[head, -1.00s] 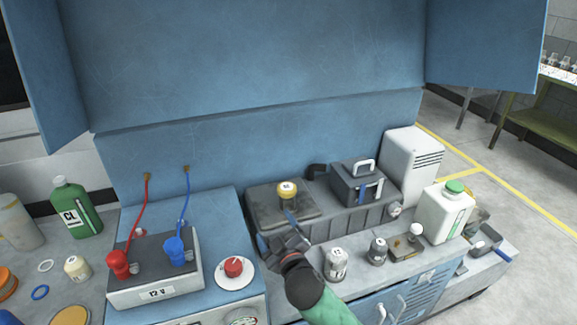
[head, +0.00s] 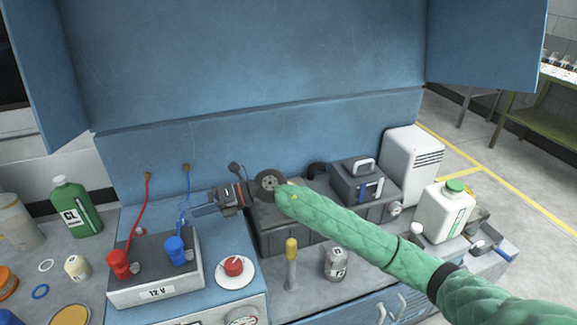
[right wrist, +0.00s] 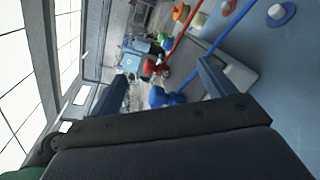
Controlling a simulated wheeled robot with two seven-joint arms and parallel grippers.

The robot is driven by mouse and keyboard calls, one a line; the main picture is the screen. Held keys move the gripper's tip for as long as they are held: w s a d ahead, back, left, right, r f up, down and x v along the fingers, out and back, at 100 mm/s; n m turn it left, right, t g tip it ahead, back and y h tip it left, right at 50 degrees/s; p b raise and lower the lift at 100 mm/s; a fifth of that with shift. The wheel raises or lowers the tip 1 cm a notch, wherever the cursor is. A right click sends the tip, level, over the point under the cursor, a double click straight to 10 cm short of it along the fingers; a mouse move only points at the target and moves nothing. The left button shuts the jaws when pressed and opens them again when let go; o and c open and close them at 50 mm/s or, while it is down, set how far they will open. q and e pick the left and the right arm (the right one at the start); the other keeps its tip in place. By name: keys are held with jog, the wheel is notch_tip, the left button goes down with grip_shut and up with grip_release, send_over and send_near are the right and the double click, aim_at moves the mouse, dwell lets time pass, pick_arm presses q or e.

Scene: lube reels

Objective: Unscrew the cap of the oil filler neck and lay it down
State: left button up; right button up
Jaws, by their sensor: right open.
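My right gripper (head: 203,204) is open and empty, pointing left above the back of the blue bench unit, near the blue cable. In the right wrist view, its two fingers (right wrist: 163,78) stand apart with nothing between them. My right arm crosses in front of the dark grey engine block (head: 285,238). The yellow cap and oil filler neck on its top are hidden behind my wrist and forearm. My left gripper is out of view.
The 12 V box (head: 155,280) carries a red clamp (head: 118,263) and a blue clamp (head: 175,250). A red knob (head: 234,266), a grey canister (head: 335,263) and a white jug (head: 444,212) stand nearby. The blue back panel rises close behind my gripper.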

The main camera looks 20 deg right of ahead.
jog(key=w+d+h, duration=0.4)
jog(key=d+h, duration=0.1)
jog(key=d, duration=0.4)
jog(key=w+d+f+n+h, duration=0.1)
jog(key=w+d+h, duration=0.3)
jog(key=d, duration=0.5)
jog(key=w+d+h, duration=0.4)
jog(key=d+h, duration=0.3)
jog(key=d, duration=0.2)
jog(key=shift+w+d+f+n+g, duration=0.2)
jog(key=shift+d+f+n+g, duration=0.05)
jog(key=shift+n+g, duration=0.05)
jog(key=shift+d, duration=0.15)
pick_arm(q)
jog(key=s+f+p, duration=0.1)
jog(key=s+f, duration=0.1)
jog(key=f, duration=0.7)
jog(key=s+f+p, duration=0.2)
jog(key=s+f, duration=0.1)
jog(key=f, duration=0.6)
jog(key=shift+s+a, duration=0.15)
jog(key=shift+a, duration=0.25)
pick_arm(e)
jog(key=shift+f, duration=3.85)
